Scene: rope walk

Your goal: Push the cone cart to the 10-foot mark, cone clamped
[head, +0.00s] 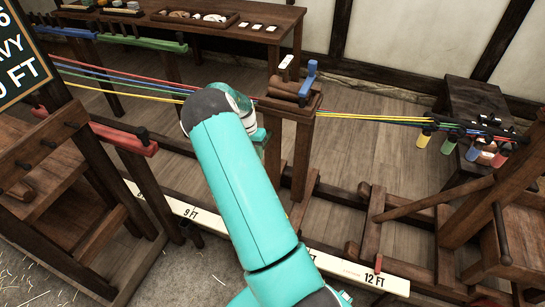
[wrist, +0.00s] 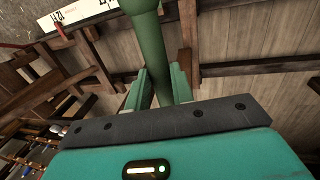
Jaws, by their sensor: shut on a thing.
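The cone cart (head: 300,140) is a wooden post stand carrying a brown wooden cone block (head: 288,88), with coloured strands running into it from both sides. A blue lever (head: 309,78) stands upright on its top; I cannot tell whether it clamps the cone. A white floor scale (head: 350,270) shows 9 FT at left and 12 FT at right. My arm covers the part between, so the 10-foot mark is hidden. In the wrist view my gripper (wrist: 158,78) is shut around a green bar (wrist: 150,42). Its link to the cart is hidden. My arm hides the gripper in the head view.
A wooden frame with a red rail (head: 122,136) stands at left, and another wooden frame (head: 475,225) at right. Strands end at coloured weights (head: 449,145) near it. A bench with trays (head: 240,22) is behind. A dark sign (head: 20,52) is cut off.

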